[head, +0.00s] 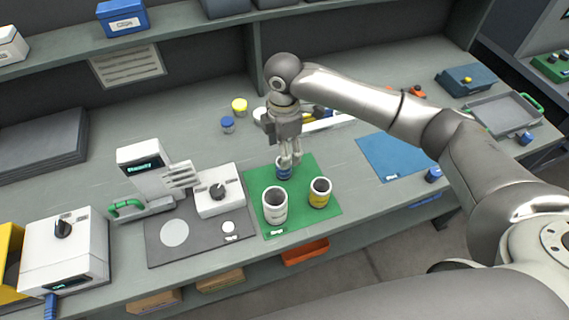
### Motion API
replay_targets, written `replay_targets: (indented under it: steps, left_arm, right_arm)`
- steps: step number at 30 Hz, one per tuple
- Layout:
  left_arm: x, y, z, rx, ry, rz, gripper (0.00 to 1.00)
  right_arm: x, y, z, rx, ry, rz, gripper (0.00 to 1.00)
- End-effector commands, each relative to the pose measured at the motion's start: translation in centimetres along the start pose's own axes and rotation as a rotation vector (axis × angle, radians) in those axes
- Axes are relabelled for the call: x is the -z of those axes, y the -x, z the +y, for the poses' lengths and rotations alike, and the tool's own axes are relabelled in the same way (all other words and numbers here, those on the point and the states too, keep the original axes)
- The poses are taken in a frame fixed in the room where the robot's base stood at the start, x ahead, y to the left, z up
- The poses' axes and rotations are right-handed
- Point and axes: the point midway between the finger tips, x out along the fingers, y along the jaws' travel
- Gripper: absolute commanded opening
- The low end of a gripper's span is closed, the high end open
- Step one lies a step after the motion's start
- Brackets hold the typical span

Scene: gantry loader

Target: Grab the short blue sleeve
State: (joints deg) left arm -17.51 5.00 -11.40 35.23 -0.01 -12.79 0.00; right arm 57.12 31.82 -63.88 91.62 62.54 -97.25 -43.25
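A short blue sleeve (283,174) stands at the back of the green mat (320,222). My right gripper (290,160) points down directly over it. Its fingertips are at the sleeve's top and cover part of it. I cannot tell whether the fingers are open or closed on it. A white sleeve (275,206) and a sleeve with a yellow band (319,193) stand upright in front of it on the same mat. My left gripper is not in view.
A white device with a display (143,170) and a white box with a black knob (219,192) stand left of the mat. A blue mat (394,157) lies to the right. Blue (228,125) and yellow-topped (240,106) small parts stand behind, near the shelf.

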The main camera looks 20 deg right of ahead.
Motion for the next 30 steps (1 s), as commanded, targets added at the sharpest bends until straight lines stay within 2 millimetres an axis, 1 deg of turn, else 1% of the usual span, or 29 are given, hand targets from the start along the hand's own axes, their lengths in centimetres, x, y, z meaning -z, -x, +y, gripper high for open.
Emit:
replay_targets:
  steps: [1, 3, 5, 7, 10, 12, 15, 18, 23, 30]
  left_arm:
    - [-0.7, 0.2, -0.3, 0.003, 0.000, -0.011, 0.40]
    - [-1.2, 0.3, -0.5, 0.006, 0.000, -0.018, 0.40]
    - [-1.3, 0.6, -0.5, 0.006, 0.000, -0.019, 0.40]
    - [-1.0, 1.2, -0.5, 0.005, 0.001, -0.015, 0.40]
    - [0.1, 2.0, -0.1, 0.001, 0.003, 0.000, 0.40]
    - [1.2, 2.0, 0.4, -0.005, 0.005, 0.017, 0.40]
    - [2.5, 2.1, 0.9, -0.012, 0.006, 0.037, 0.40]
    - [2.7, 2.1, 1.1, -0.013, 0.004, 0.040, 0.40]
    - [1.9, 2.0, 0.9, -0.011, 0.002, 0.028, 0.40]
    - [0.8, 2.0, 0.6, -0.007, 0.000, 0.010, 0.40]
  right_arm:
    - [0.0, -0.4, -0.1, 0.001, 0.001, 0.000, 0.62]
    - [0.0, -0.8, -0.1, 0.001, 0.001, 0.000, 0.62]
    - [0.1, -1.2, -0.1, 0.002, 0.001, -0.001, 0.62]
    - [0.2, -2.1, -0.3, 0.004, 0.001, -0.002, 0.62]
    - [0.4, -3.6, -0.6, 0.003, 0.000, -0.001, 0.62]
    - [0.4, -4.7, -0.5, 0.002, -0.001, -0.001, 0.62]
    - [0.4, -5.6, -0.5, 0.000, 0.000, 0.000, 0.62]
    - [0.4, -5.9, -0.5, -0.001, 0.001, -0.001, 0.62]
    - [0.4, -5.9, -0.5, -0.001, 0.001, -0.001, 0.62]
    - [0.4, -5.9, -0.5, -0.001, 0.001, 0.000, 0.31]
